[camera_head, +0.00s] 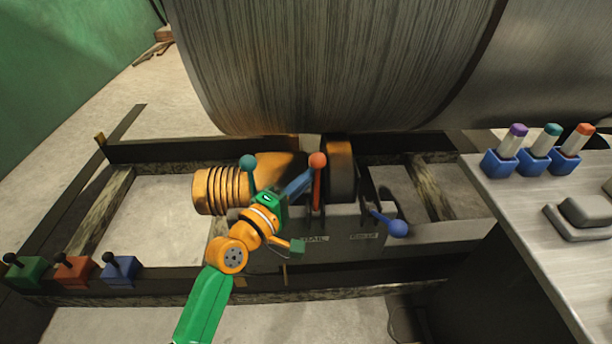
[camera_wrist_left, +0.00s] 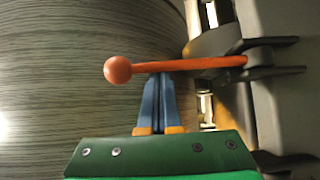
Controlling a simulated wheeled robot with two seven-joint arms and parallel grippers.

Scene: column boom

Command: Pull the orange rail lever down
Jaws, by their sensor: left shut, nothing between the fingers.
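The orange rail lever (camera_head: 317,186) stands roughly upright with its orange ball on top, above a label that reads RAIL. My left gripper (camera_head: 309,176) comes in from the left, its blue fingers shut and empty, the tips at the lever just below the ball. In the left wrist view the lever (camera_wrist_left: 200,64) lies across the picture in front of the shut fingertips (camera_wrist_left: 159,80). The tips look very close to the shaft; whether they touch it I cannot tell. My right gripper is not in view.
A teal-knobbed lever (camera_head: 248,162) stands left of the rail lever and a blue-knobbed lever (camera_head: 398,228) leans out to its right. A large grey roll (camera_head: 330,60) is behind. A grey bench (camera_head: 540,240) with colored holders is at right. Small green, red and blue boxes sit at lower left.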

